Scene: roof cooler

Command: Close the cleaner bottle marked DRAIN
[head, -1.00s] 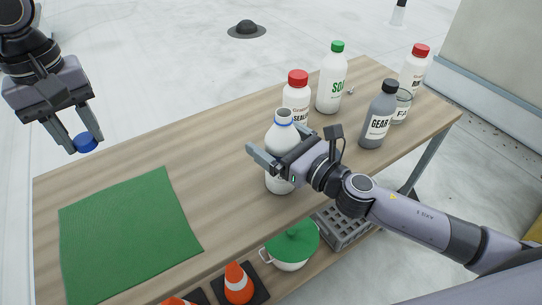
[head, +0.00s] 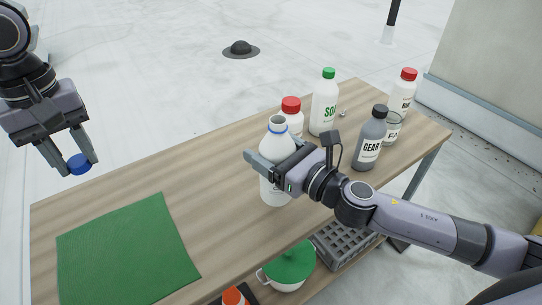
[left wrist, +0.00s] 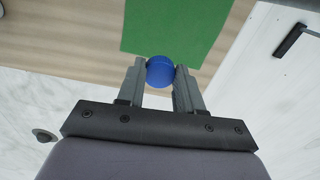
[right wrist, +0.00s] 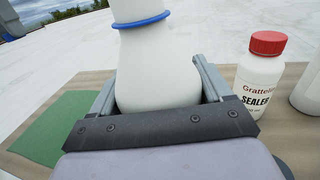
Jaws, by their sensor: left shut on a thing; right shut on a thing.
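A white bottle (head: 276,178) with a blue ring at its open neck stands upright on the wooden table (head: 130,175). Its label is hidden, so I cannot read its marking. My right gripper (head: 268,168) is shut around the bottle's body; in the right wrist view the bottle (right wrist: 152,65) sits between both fingers. My left gripper (head: 72,163) is shut on a blue cap (head: 79,164) and holds it above the table's far left end, well apart from the bottle. In the left wrist view the cap (left wrist: 160,71) is between the fingertips.
A green mat (head: 125,250) lies on the left of the table. Right of the bottle stand a red-capped SEALER bottle (right wrist: 262,72), a green-capped SOAP bottle (head: 324,105), a grey GEAR bottle (head: 370,140), a glass (head: 393,127) and another red-capped bottle (head: 403,95).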

